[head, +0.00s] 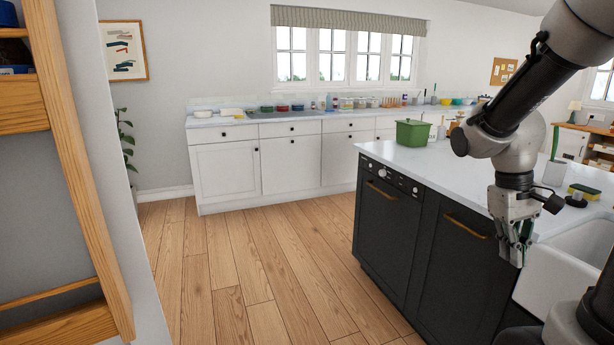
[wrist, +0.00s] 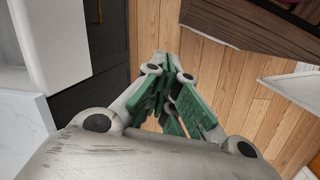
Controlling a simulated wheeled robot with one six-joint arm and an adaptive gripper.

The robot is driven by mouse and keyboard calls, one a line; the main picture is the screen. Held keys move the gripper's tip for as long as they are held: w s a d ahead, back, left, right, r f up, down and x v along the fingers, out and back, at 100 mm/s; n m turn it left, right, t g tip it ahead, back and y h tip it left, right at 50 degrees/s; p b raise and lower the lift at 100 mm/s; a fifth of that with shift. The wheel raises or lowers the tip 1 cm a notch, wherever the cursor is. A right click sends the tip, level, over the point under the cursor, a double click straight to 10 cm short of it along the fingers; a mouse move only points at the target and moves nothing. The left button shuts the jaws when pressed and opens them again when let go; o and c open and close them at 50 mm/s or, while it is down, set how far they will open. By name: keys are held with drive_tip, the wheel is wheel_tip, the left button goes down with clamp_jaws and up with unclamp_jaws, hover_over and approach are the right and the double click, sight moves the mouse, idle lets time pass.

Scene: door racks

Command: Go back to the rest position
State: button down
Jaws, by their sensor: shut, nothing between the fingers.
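My gripper (head: 522,250) hangs at the right of the head view, pointing down. It is in front of the dark island cabinet (head: 425,250), near the white sink (head: 575,268). Its green-padded fingers (wrist: 166,85) fill the middle of the wrist view and are closed together with nothing held. Below the fingers in the wrist view is wooden floor. My arm comes down from the upper right corner of the head view.
A wooden door rack (head: 75,150) stands close at the left. The island's white top (head: 410,160) bears a green container (head: 412,133) and a sponge (head: 584,190). White cabinets (head: 225,168) line the back wall. The wooden floor (head: 265,265) between is clear.

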drive_tip(key=s+a+r+t+y, duration=0.2)
drive_tip(key=s+a+r+t, duration=0.4)
drive_tip(key=r, duration=0.3)
drive_tip(key=shift+s+a+m, duration=0.3)
drive_tip(key=shift+s+a, duration=0.1)
drive_tip(key=shift+a, duration=0.2)
